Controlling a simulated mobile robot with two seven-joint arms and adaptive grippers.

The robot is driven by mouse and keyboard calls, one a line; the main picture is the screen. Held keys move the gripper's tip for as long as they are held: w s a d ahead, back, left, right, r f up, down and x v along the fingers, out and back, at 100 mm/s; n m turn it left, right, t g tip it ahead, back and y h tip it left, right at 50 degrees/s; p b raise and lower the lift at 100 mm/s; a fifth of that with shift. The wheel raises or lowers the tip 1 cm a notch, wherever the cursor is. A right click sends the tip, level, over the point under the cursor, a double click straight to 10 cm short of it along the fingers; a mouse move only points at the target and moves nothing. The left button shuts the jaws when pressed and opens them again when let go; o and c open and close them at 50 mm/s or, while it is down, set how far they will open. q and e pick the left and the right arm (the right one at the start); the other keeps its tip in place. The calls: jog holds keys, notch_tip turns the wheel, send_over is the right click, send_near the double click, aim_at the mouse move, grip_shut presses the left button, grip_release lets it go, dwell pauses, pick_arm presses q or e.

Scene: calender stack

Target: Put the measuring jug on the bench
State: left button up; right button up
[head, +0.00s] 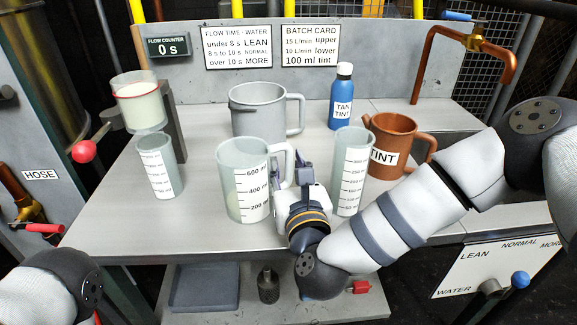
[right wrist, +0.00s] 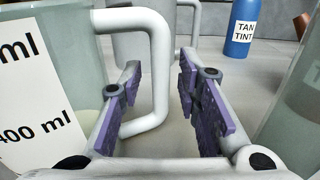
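The measuring jug (head: 243,182) is a clear, greenish jug with a white scale label and a white handle. It stands upright on the grey bench (head: 120,222), with a little pale liquid low inside. In the right wrist view, the jug (right wrist: 48,75) fills the left side and its handle (right wrist: 158,70) shows beyond and between the fingers. My right gripper (head: 304,168) is low over the bench, just right of the handle. Its purple-padded fingers (right wrist: 162,90) are apart with nothing clamped; contact with the handle is unclear. My left gripper is out of view.
A tall measuring cylinder (head: 349,172) stands close right of my right gripper. A grey mug (head: 257,110), blue tint bottle (head: 342,98) and copper tint jug (head: 390,135) stand behind. Another cylinder (head: 160,167) is at left, below a cup of white liquid (head: 138,103). The front-left bench is clear.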

jog(key=shift+r, duration=0.3)
jog(key=s, duration=0.4)
jog(key=s+d, duration=0.1)
jog(key=s, duration=0.7)
jog(key=shift+d+f, duration=0.1)
jog(key=shift+d, duration=0.05)
